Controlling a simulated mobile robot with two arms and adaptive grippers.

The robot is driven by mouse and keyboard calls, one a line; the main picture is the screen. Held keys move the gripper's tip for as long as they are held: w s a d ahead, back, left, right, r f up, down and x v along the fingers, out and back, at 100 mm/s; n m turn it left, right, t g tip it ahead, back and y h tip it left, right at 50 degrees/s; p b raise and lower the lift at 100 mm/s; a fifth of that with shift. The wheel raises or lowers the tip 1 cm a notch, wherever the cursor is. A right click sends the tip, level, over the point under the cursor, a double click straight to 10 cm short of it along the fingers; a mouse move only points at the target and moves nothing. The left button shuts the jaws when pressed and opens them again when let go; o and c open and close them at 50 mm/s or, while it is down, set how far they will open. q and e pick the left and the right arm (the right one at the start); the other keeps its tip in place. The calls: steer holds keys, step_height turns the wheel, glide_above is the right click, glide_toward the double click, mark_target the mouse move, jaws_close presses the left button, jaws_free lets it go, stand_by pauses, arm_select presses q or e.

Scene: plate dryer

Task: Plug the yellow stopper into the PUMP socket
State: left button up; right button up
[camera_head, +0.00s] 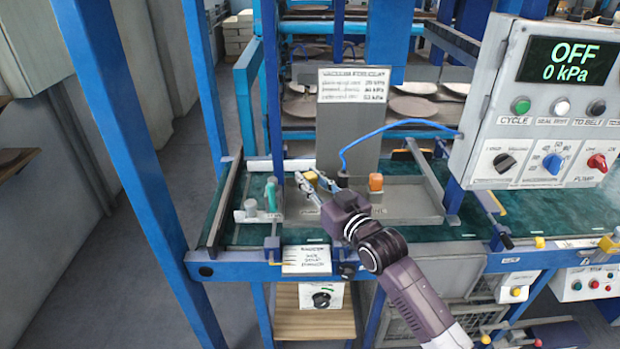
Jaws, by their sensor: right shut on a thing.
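The small yellow stopper (311,177) shows between the fingertips of my right gripper (312,181), which is shut on it. My right arm reaches in from the lower right over a grey metal tray (410,211) on the bench. A label beginning with what looks like "PU" (309,211) lies just below the stopper, partly covered by the gripper. I cannot make out the PUMP socket opening, nor whether the stopper touches it. My left gripper is not in view.
An orange block (376,182) stands right of the gripper. A blue hose (390,128) arcs from the control box (545,105), reading OFF and 0 kPa, to a dark fitting (343,179). A teal cylinder (271,194) and white cylinder (250,207) stand left. An upright sign plate (345,125) rises behind.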

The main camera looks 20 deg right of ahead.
steer(key=shift+f, duration=0.15)
steer(key=o, duration=1.1)
steer(key=v, duration=1.2)
steer(key=shift+f, duration=0.1)
